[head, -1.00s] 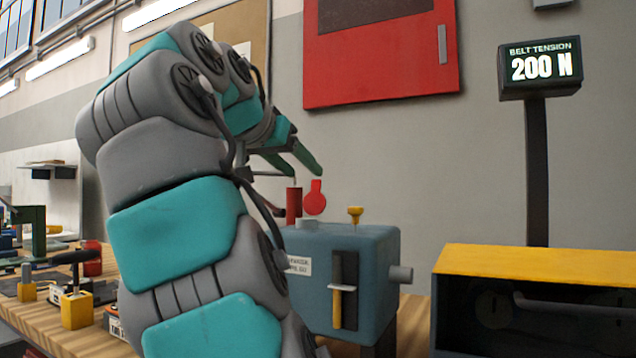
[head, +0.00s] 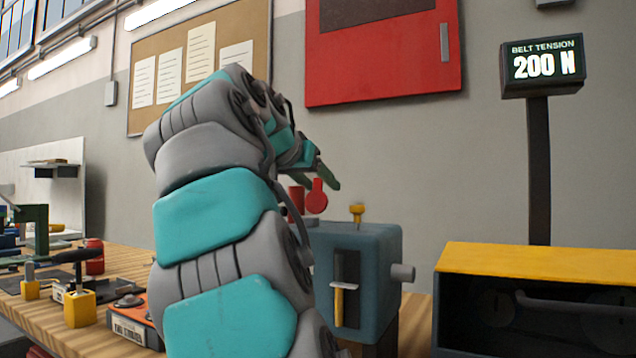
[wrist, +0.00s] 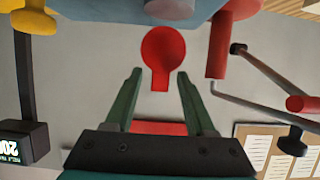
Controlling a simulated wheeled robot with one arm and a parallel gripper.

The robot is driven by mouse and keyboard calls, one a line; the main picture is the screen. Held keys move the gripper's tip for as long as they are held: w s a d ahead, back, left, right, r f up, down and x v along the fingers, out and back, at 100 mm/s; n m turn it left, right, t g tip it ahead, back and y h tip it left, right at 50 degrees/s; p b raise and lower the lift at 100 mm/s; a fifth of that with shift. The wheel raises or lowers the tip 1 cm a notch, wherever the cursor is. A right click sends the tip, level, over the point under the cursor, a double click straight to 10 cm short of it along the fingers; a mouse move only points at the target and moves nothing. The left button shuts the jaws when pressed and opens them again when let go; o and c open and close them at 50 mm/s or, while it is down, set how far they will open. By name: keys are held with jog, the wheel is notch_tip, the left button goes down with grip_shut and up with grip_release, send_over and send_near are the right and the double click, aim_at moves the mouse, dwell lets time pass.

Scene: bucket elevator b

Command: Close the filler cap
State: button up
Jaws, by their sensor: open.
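The red filler cap (head: 316,197) stands open and upright on top of the blue-grey gearbox housing (head: 378,262). In the wrist view the cap (wrist: 163,48) is a round disc with a short tab. It hangs from the housing's edge because that view is upside down. A grey round neck (wrist: 169,9) shows beside it. My gripper (head: 328,176) is open and empty, just above the cap. In the wrist view my gripper's fingertips (wrist: 158,74) lie either side of the cap's tab. I cannot tell whether they touch it.
A red cylinder (wrist: 219,45) with a grey rod stands close beside the cap. A yellow knob (head: 357,213) is on the housing's top. A yellow-topped dark box (head: 540,262) is at the right. Tools clutter the bench at left.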

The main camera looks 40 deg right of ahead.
aim_at(318, 179)
grip_shut()
jog(key=shift+a+f+b, duration=0.15)
jog(key=shift+b, duration=0.4)
jog(key=h+b, duration=0.1)
jog(key=b, duration=0.1)
jog(key=a+b, duration=0.1)
jog(key=b, duration=0.1)
jog(key=shift+s+f+t+h, duration=0.25)
jog(key=shift+t+h, duration=0.15)
jog(key=h+b, duration=0.1)
jog(key=b, duration=0.2)
jog(key=a+t+h+b, duration=0.1)
jog(key=h+b, duration=0.1)
jog(key=b, duration=0.2)
jog(key=s+a+h+b, duration=0.1)
jog(key=b, duration=0.3)
jog(key=shift+a+f+t+h, duration=0.1)
jog(key=shift+f+t+h, duration=0.3)
jog(key=h+b, duration=0.1)
jog(key=b, duration=0.2)
jog(key=shift+s+a+r+t+h+b, duration=0.1)
jog(key=shift+s+a+t+h+b, duration=0.1)
jog(key=shift+a+t+h+b, duration=0.15)
jog(key=shift+s+a+t+h+b, duration=0.1)
jog(key=shift+a+t+h+b, duration=0.35)
jog(key=shift+h, duration=0.3)
jog(key=shift+a, duration=0.1)
